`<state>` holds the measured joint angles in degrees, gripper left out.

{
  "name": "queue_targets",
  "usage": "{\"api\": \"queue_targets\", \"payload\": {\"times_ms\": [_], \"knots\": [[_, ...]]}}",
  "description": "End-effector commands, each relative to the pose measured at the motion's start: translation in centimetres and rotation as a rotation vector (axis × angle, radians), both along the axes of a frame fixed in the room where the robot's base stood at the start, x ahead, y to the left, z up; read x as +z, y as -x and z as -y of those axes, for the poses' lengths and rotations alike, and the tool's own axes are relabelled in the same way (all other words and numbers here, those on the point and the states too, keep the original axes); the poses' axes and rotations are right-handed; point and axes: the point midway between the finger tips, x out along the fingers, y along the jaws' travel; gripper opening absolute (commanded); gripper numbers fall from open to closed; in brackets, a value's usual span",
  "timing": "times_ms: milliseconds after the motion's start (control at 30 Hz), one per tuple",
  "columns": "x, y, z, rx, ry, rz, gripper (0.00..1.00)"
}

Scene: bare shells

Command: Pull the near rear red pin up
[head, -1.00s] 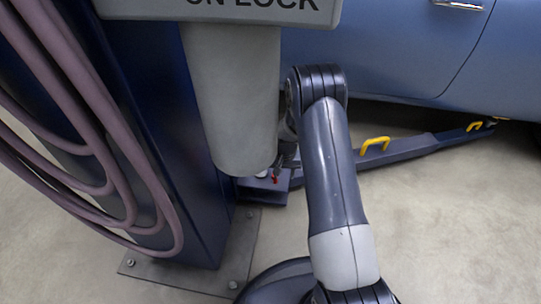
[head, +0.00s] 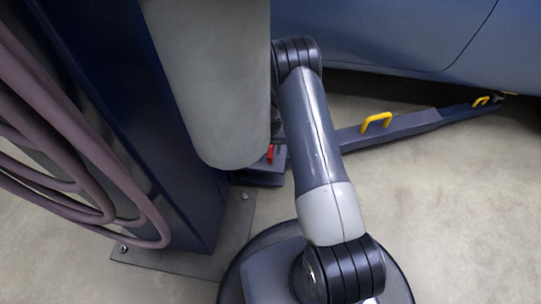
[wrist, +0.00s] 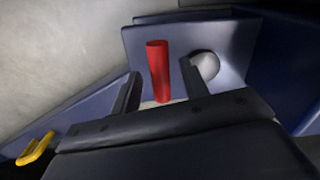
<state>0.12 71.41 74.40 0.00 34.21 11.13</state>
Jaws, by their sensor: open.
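The red pin (wrist: 158,72) stands upright in the wrist view, just beyond and between the two fingers of my gripper (wrist: 149,88). The fingers are apart, one on each side of the pin's line, and I cannot tell whether either touches it. In the head view the red pin (head: 270,153) shows as a small red bit at the base of the blue lift arm (head: 400,124), beside the grey cylinder. My gripper is hidden there behind the cylinder and my own arm.
A grey cylinder (head: 215,80) hangs close to the left of my arm, by the dark blue post (head: 130,90) with looped hoses (head: 75,150). A blue car (head: 400,35) is above the lift arm. A yellow handle (head: 377,121) sticks up from it. Floor at right is clear.

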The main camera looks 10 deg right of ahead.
Motion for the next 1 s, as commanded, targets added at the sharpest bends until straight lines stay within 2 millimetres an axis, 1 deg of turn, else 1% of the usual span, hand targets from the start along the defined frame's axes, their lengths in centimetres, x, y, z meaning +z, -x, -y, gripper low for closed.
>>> {"api": "queue_targets", "payload": {"times_ms": [33, 200, 300, 567, 1000], "knots": [[-1.2, 0.0, 0.0, 0.0, 0.0, -0.001, 0.43], [-2.8, 0.0, 0.0, 0.0, 0.0, -0.001, 0.43], [-3.1, 0.0, 0.0, 0.0, 0.0, 0.0, 0.43], [-3.2, 0.0, 0.0, 0.0, 0.0, 0.0, 0.43], [-3.1, 0.0, 0.0, 0.0, 0.0, 0.0, 0.08]]}}
